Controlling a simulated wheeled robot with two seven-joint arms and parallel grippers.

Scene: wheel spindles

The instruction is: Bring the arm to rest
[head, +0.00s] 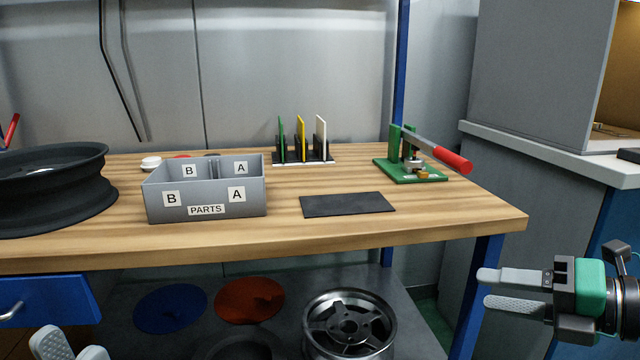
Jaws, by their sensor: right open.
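My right gripper (487,288) is at the lower right, in front of and below the workbench's right corner. Its two pale fingers point left with a gap between them, and nothing is held. My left gripper (73,347) shows only as pale fingertips at the bottom left edge, below the bench top. The rest of it is cut off, so I cannot tell whether it is open or shut.
The wooden workbench (440,215) carries a black wheel rim (60,190), a grey parts box (205,200), a dark mat (347,204), a card rack (303,155) and a green press with a red handle (408,170). A silver wheel (348,325) lies on the lower shelf.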

